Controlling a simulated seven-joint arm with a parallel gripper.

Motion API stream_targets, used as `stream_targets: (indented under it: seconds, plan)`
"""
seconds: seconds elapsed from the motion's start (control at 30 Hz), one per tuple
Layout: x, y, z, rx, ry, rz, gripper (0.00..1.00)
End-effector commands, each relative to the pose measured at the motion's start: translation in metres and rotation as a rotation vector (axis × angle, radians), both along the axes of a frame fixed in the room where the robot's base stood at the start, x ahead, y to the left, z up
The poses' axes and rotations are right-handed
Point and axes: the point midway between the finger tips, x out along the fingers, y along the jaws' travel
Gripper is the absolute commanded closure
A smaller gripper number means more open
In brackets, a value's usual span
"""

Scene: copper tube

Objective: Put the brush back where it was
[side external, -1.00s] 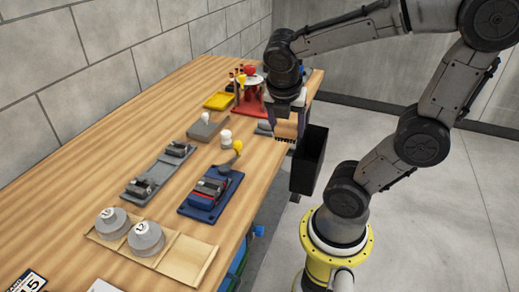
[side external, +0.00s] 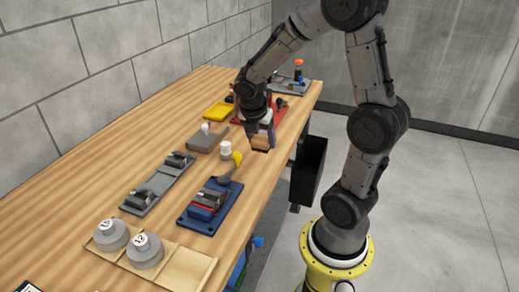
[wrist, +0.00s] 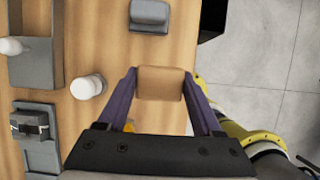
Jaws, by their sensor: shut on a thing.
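The brush (side external: 261,150) has a tan wooden back. My gripper (side external: 262,143) is shut on it and holds it over the bench near the right edge. In the wrist view the brush (wrist: 160,83) sits between the two purple fingers of my gripper (wrist: 160,85); its bristles are hidden below the back. A grey block-shaped holder (wrist: 150,14) lies on the bench beyond the brush in the wrist view, apart from it. I cannot tell whether it is the brush's place.
A white cylinder (side external: 226,149), a yellow-topped tool (side external: 237,158) and a blue fixture (side external: 211,202) stand near the brush. A grey block with a white knob (side external: 207,139) is left of them. A black bin (side external: 307,170) hangs beside the bench edge.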

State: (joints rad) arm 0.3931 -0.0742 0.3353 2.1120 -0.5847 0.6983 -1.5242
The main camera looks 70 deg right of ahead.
Motion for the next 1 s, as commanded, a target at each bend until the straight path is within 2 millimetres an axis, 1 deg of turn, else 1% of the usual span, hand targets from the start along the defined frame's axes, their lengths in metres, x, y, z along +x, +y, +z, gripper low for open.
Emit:
stream_targets:
  seconds: [0.17, 0.3, 0.37, 0.8, 0.83, 0.9, 1.0]
  plan:
    - [0.008, -0.007, -0.015, 0.002, 0.003, 0.0, 0.77]
    - [0.007, -0.006, -0.034, 0.001, 0.004, 0.001, 0.77]
    - [0.008, -0.006, -0.04, 0.001, 0.001, 0.001, 0.77]
    - [0.008, -0.006, -0.045, 0.0, 0.0, 0.0, 0.77]
    - [0.008, -0.006, -0.046, 0.0, 0.001, 0.0, 0.31]
    - [0.008, -0.006, -0.046, 0.0, 0.0, 0.0, 0.19]
    - [0.008, -0.006, -0.045, 0.0, 0.0, 0.0, 0.03]
